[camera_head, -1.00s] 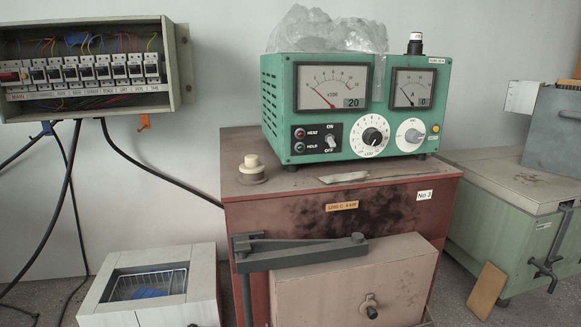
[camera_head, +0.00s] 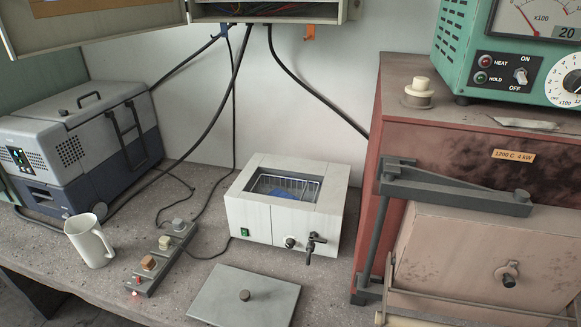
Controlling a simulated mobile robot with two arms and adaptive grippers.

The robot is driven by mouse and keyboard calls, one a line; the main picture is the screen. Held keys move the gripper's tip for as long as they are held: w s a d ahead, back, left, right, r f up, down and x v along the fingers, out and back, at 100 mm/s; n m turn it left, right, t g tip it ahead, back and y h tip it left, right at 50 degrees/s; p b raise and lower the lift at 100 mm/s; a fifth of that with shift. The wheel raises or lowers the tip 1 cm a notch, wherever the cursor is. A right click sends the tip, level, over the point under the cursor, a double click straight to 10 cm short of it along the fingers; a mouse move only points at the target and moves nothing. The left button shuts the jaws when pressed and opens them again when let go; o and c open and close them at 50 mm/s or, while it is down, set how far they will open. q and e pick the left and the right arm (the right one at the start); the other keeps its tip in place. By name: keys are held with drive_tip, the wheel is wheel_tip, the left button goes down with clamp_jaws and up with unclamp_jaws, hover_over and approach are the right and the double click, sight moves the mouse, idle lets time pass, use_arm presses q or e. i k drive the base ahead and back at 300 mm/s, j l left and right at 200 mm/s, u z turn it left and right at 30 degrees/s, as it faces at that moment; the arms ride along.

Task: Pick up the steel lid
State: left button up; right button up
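The steel lid (camera_head: 246,297) is a flat grey rectangular plate with a small dark round knob (camera_head: 244,295) on top. It lies flat on the concrete bench at the bottom centre of the head view. Just behind it stands a white box-shaped bath (camera_head: 262,226) with an open top, a wire basket and something blue inside, and a dark tap at its front. Neither of my grippers shows in the view.
A power strip (camera_head: 162,258) with several plugs lies left of the lid, and a white mug (camera_head: 89,241) stands farther left. A grey and blue portable unit (camera_head: 84,150) sits at the back left. A red furnace (camera_head: 372,200) stands at the right. Cables cross the bench.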

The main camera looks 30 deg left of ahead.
sight(231, 296)
drive_tip(key=j+u, duration=0.25)
drive_tip(key=u, duration=0.2)
drive_tip(key=j+u, duration=0.4)
drive_tip(key=k+l, duration=0.05)
drive_tip(key=k, duration=0.05)
